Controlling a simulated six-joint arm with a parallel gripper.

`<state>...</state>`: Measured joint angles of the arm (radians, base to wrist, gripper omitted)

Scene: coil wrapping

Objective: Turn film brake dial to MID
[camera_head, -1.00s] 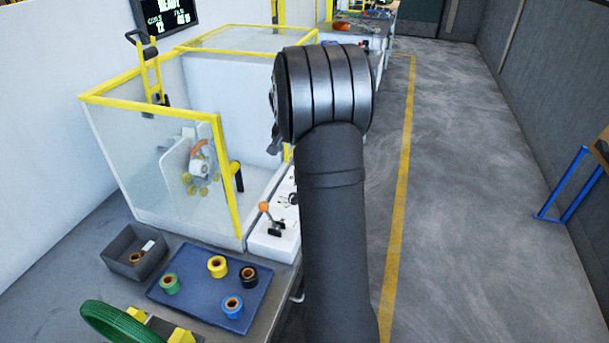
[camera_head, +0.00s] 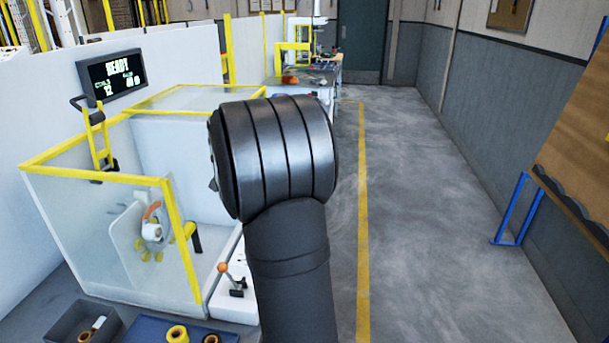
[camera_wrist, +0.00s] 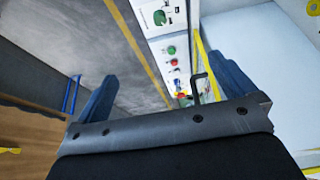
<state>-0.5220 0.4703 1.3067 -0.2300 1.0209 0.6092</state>
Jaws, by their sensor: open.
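In the wrist view my gripper (camera_wrist: 161,68) has its two dark blue fingers wide apart with nothing between them. In the head view my arm hides the gripper and most of the panel; an orange-knobbed lever (camera_head: 231,280) shows at the panel's near end.
The yellow-framed clear guard (camera_head: 105,230) of the wrapping machine stands left of the panel. A display (camera_head: 113,75) reads READY. A blue tray (camera_head: 140,332) with tape rolls and a grey bin (camera_head: 62,328) are at the front.

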